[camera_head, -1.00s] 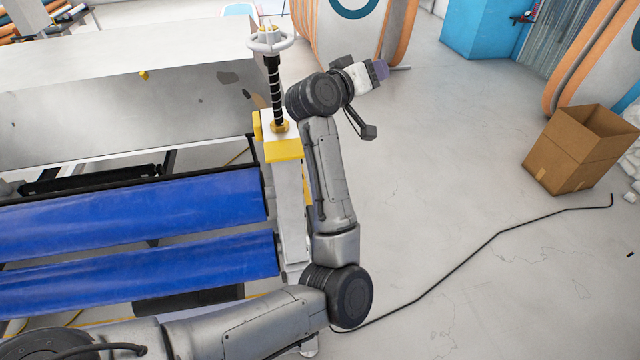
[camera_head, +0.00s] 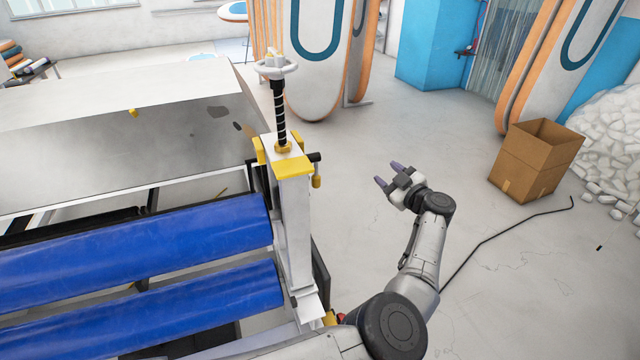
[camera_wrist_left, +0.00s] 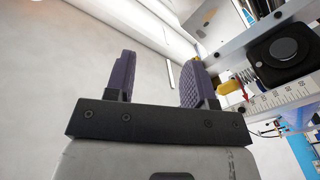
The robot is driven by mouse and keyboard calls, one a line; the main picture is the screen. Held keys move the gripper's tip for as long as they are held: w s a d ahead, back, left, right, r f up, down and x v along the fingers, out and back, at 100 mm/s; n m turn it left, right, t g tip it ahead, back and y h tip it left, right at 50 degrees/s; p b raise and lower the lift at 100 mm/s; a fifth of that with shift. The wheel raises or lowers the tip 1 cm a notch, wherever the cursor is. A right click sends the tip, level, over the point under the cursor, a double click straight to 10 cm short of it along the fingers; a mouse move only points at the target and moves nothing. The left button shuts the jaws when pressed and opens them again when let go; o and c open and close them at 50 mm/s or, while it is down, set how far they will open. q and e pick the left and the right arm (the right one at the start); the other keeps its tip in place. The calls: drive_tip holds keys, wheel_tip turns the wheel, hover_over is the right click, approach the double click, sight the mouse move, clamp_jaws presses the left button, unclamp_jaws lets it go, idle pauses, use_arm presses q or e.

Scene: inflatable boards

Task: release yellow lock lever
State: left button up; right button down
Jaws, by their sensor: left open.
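The yellow lock lever (camera_head: 317,181) hangs from a dark pivot on the right side of the white post (camera_head: 295,225), just below its yellow cap. In the left wrist view a yellow lever end (camera_wrist_left: 230,87) shows to the right of the fingers, beside a white ruler-like scale. My left gripper (camera_head: 388,174) is to the right of the post, apart from the lever, with its purple fingers pointing toward the post side. In the left wrist view the fingers (camera_wrist_left: 160,60) are apart with nothing between them. My right gripper is not in view.
A threaded spindle with a white handwheel (camera_head: 276,68) rises from the post. Blue rollers (camera_head: 140,240) and a large metal housing (camera_head: 120,110) lie to the left. A cardboard box (camera_head: 535,160) and a black cable (camera_head: 500,240) are on the floor at right. Floor around the gripper is clear.

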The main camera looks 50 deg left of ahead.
sight(316, 187)
use_arm(q)
drive_tip(key=s+d+n+g+h, duration=0.2)
drive_tip(key=s+g, duration=0.8)
drive_tip(key=g, duration=0.1)
drive_tip(key=shift+m, duration=0.4)
drive_tip(key=p+x, duration=0.2)
drive_tip(key=x, duration=1.1)
drive_tip(key=shift+a, duration=0.4)
drive_tip(key=shift+c, duration=0.5)
clamp_jaws()
